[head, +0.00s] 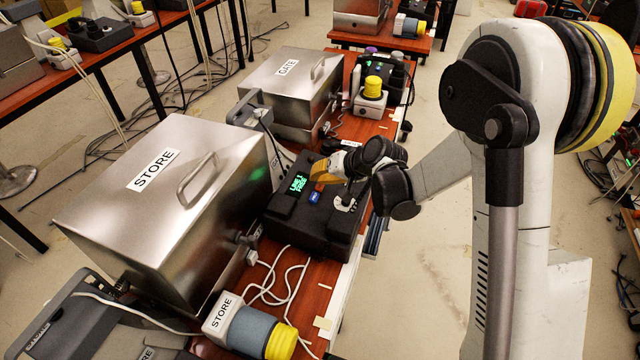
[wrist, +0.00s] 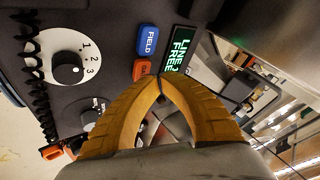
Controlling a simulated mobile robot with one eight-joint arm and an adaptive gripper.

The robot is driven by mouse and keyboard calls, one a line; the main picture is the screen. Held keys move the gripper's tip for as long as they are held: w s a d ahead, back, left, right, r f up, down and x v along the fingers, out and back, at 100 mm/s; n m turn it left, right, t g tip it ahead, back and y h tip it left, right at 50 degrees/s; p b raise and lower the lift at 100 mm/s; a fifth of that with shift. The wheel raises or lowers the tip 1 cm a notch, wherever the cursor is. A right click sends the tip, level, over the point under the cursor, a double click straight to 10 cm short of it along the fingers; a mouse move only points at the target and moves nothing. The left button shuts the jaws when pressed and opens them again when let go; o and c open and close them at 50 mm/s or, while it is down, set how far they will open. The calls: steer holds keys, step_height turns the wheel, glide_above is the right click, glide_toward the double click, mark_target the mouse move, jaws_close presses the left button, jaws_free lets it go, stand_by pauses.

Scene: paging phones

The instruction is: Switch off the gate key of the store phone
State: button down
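A black phone unit (head: 333,238) lies on the red-brown table beside the steel box marked STORE (head: 165,205). Its green display (head: 298,183) reads "LINE 1 FREE"; in the wrist view the display (wrist: 182,50) is partly covered. A blue key marked FIELD (wrist: 148,40) sits beside an orange key (wrist: 141,69), whose lettering is mostly hidden. The blue key also shows in the head view (head: 314,197). My gripper (wrist: 160,76) has its yellow fingers together and empty, tips just beside the orange key. Contact cannot be told. In the head view my gripper (head: 318,170) is over the unit's far part.
A white dial (wrist: 70,66) numbered 1 to 3 is on the unit. A second steel box marked GATE (head: 290,85) stands behind. A STORE-labelled block with a yellow-ended cylinder (head: 255,330) and loose white cable (head: 280,285) are in front.

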mark_target(321, 185)
steer(key=r+p, duration=0.1)
steer(key=r, duration=0.1)
steer(key=r+p, duration=0.2)
steer(key=r, duration=0.1)
steer(key=shift+s+d+r+p, duration=0.1)
steer(key=shift+d+r+p, duration=0.2)
steer(key=shift+d+p, duration=0.1)
steer(key=shift+r, duration=0.1)
